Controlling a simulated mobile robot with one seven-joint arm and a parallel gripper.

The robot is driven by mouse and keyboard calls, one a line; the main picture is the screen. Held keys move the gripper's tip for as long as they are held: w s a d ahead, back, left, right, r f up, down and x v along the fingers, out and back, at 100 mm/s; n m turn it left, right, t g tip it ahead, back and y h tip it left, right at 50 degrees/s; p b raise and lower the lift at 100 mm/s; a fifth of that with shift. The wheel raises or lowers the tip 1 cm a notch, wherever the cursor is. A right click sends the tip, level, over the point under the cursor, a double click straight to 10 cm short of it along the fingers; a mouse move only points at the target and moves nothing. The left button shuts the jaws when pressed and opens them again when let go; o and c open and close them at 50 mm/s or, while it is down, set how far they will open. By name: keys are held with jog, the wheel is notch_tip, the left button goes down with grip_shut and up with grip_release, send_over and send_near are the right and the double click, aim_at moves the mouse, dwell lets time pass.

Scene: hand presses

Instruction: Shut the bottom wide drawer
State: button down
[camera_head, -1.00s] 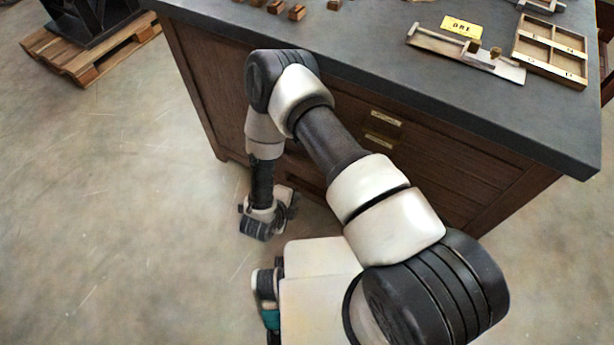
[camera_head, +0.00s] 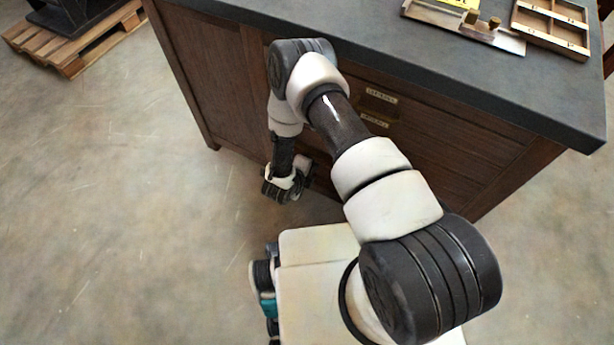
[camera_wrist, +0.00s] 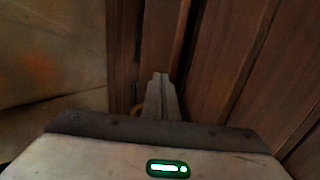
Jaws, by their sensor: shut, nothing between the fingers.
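The wooden cabinet (camera_head: 480,140) has wide drawer fronts on the side facing me. Two of them carry label plates, an upper one (camera_head: 381,96) and a lower one (camera_head: 374,121). The bottom wide drawer is low on this side, mostly hidden behind my arm, so how far it stands out is unclear in the head view. My gripper (camera_wrist: 162,82) is shut and empty, low down close to the cabinet front. In the wrist view its fingertips are against or just short of a wooden front (camera_wrist: 160,35), with a dark gap beside it. Contact cannot be told.
The dark worktop (camera_head: 440,75) overhangs the drawers. On it lie a metal tool (camera_head: 465,28) and a wooden compartment tray (camera_head: 552,28). A wooden pallet (camera_head: 70,45) stands at the upper left. The concrete floor (camera_head: 130,230) to the left is clear.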

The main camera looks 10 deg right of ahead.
aim_at(319, 160)
jog(key=shift+w+d, duration=0.2)
jog(key=shift+w, duration=0.05)
jog(key=shift+w+d+b, duration=0.35)
jog(key=shift+w+d, duration=0.35)
jog(key=shift+w, duration=0.35)
jog(key=shift+s+a, duration=0.1)
jog(key=shift+s, duration=0.05)
